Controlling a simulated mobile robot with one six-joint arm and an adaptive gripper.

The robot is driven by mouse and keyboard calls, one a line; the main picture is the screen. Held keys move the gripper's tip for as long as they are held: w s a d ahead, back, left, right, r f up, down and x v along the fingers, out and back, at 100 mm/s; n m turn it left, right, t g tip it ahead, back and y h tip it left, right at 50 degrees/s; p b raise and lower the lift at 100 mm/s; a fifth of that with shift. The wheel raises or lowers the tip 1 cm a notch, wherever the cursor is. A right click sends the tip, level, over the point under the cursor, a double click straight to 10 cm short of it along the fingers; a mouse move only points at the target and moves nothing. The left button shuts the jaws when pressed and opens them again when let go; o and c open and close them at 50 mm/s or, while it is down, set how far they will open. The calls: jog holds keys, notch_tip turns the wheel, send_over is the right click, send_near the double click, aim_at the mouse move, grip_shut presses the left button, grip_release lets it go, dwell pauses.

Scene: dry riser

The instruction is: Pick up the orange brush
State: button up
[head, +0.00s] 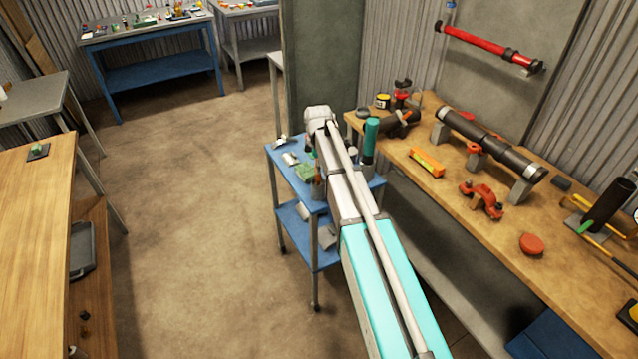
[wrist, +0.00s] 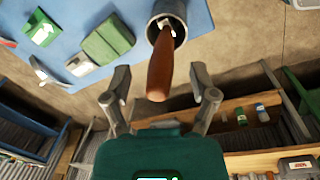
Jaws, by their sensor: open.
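A reddish-brown handle (wrist: 162,65) stands in a round grey cup (wrist: 181,13) on the blue table in the wrist view. No bristles show, so I cannot confirm from its shape that it is the orange brush. My gripper (wrist: 160,80) is open, with one finger on each side of the handle's free end. I see no finger touching it. In the head view my arm reaches over the small blue table, and the gripper's fingers cannot be made out there.
The blue table (wrist: 120,20) also holds a green block (wrist: 107,42) and a green-and-white item (wrist: 41,30). In the head view a wooden workbench (head: 455,225) with pipes and clamps stands close on the right. Open floor (head: 190,200) lies to the left.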

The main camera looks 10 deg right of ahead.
jog(key=shift+w+f+b, duration=0.1)
jog(key=shift+f+b, duration=0.4)
jog(key=shift+f, duration=0.25)
